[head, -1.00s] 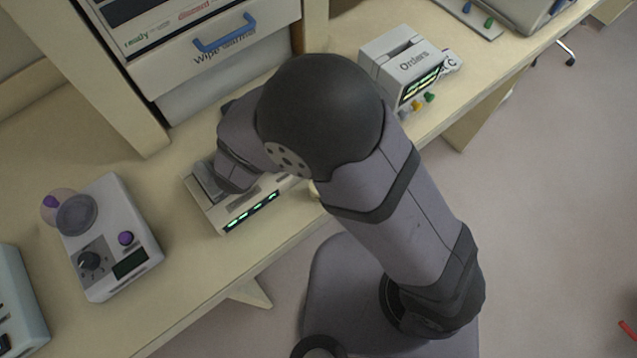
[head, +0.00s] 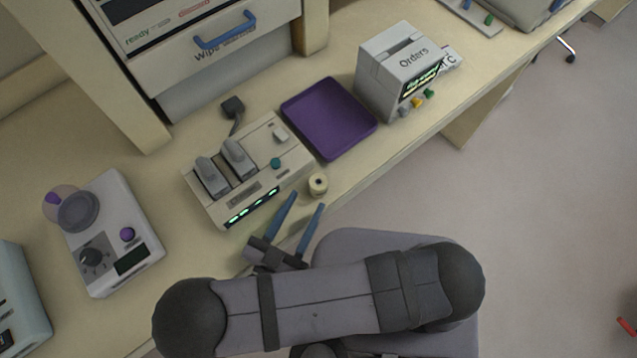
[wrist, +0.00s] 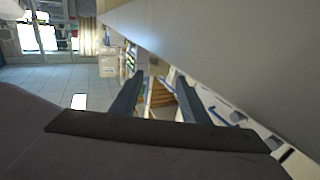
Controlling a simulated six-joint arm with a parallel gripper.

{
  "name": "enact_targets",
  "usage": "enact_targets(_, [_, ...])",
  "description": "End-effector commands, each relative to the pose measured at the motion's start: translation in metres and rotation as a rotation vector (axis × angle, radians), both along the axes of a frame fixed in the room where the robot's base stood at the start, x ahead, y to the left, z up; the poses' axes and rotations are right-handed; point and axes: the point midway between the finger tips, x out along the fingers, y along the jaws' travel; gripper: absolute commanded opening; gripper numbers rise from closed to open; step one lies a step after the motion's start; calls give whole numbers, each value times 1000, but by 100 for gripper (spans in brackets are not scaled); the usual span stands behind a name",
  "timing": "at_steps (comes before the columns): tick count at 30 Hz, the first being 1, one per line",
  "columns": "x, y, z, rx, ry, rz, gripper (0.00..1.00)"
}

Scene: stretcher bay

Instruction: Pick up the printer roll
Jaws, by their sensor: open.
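The printer roll (head: 318,184) is a small pale cylinder with a dark centre. It stands on the desk close to the front edge, just right of the grey charger-like device. My gripper (head: 302,200) has two blue fingers spread apart with nothing between them. In the head view its fingertips point toward the roll and lie a little below and left of it. I cannot tell its height above the desk. In the wrist view my gripper (wrist: 160,82) is open and empty. I cannot make out the roll there.
A device with grey handsets (head: 250,168) stands left of the roll. A purple tray (head: 329,118) lies behind it, and an Orders printer (head: 385,85) stands further right. A white device with a knob (head: 108,235) sits at left. The desk (head: 350,180) is clear right of the roll.

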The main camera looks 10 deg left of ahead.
Motion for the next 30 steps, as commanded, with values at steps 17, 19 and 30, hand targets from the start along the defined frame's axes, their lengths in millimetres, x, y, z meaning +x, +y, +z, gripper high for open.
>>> enact_targets(17, [30, -12, 2, 0, 1, -3, 41])
enact_targets(19, [39, -16, 2, -1, 0, -5, 41])
enact_targets(30, [68, -27, 1, 2, 2, -2, 41])
